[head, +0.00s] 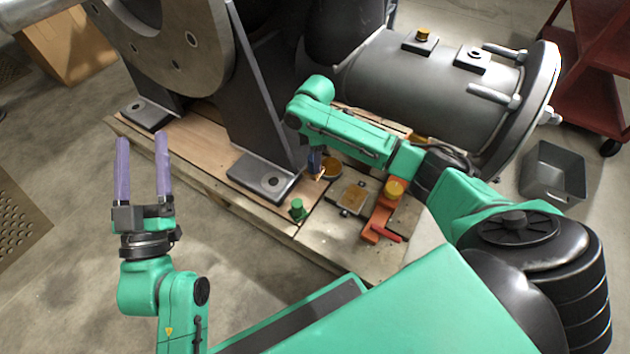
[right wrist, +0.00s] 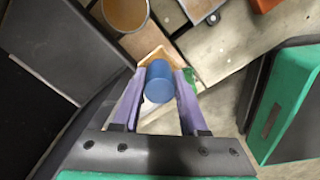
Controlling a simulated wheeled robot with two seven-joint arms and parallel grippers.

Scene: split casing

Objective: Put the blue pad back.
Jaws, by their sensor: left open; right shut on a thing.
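The blue pad (right wrist: 159,82) is a short blue cylinder with a paler end, seen in the right wrist view. My right gripper (right wrist: 160,74) is shut on it, with a purple finger on each side. A tan, angular-edged piece (right wrist: 154,57) shows just beyond the fingertips; I cannot tell whether the pad touches it. In the head view my right gripper (head: 316,171) is low over the wooden base, beside the grey bracket foot (head: 266,177); the pad is not clearly visible there. My left gripper (head: 143,172) is open and empty over the floor at left.
A round brown dish (head: 331,168) is close to my right gripper. A green piece (head: 297,210), a brown-topped plate (head: 352,197) and a red clamp-like piece (head: 381,219) sit on the base. The large grey casing (head: 420,85) stands behind. A grey bin (head: 553,173) is at right.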

